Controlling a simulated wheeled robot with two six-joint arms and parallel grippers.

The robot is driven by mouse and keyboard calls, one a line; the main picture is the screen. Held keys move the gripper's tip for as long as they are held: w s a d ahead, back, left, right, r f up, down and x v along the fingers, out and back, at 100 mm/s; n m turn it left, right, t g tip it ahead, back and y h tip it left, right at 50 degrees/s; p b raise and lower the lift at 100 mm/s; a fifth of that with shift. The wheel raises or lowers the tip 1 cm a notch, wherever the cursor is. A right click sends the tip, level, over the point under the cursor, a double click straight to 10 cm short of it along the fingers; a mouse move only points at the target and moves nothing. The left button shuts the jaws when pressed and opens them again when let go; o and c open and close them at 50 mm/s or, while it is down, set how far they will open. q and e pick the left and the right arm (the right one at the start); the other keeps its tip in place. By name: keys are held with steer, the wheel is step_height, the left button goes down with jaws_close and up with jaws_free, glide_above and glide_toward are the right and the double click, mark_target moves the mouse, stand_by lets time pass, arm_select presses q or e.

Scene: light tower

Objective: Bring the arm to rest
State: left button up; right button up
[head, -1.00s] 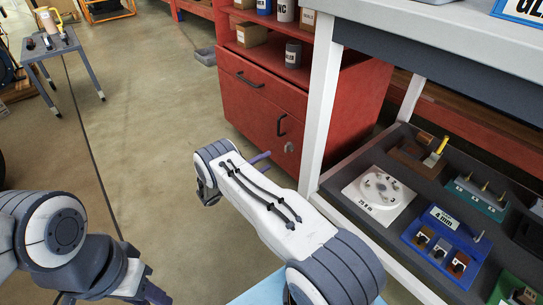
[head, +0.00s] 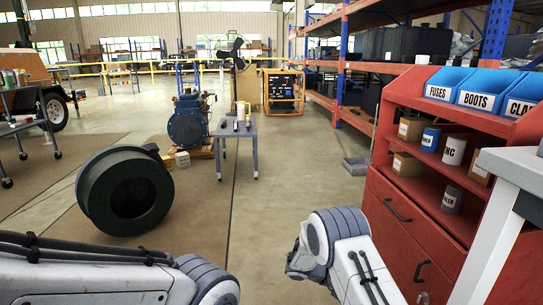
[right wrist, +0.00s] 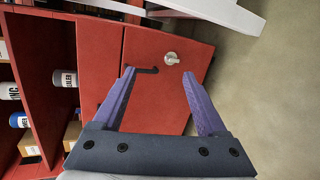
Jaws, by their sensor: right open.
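My right gripper (right wrist: 159,73) shows in the right wrist view with its two purple fingers apart and nothing between them. Beyond the fingers is the red cabinet (right wrist: 165,105), with a dark handle and a round silver lock. I cannot tell the exact gap to it. In the head view my right arm (head: 352,265) comes up from the bottom, left of the red cabinet (head: 395,250), and its gripper is hidden. My left arm (head: 90,280) lies across the bottom left, and its gripper is out of view.
A white-legged bench (head: 492,245) stands at the right edge. Cans and boxes sit on the cabinet shelves, with blue bins (head: 483,92) on top. A small grey table (head: 236,132) stands farther back. Floor between is open.

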steer(key=s+a+r+n+y+p, duration=0.3)
steer(key=s+a+r+y+p, duration=0.3)
steer(key=s+a+r, duration=1)
steer(key=s+a+r+n+y+p, duration=0.1)
steer(key=s+a+r+y+p, duration=0.1)
steer(key=s+a+r+y, duration=0.45)
steer(key=s+a+r+n+y+p, duration=0.2)
steer(key=s+r, duration=0.2)
steer(key=s, duration=0.5)
step_height(320, 180, up, 38)
steer(key=s+p, duration=0.1)
steer(key=p, duration=3.7)
steer(key=shift+f+y, duration=0.15)
steer(key=shift+y, duration=0.1)
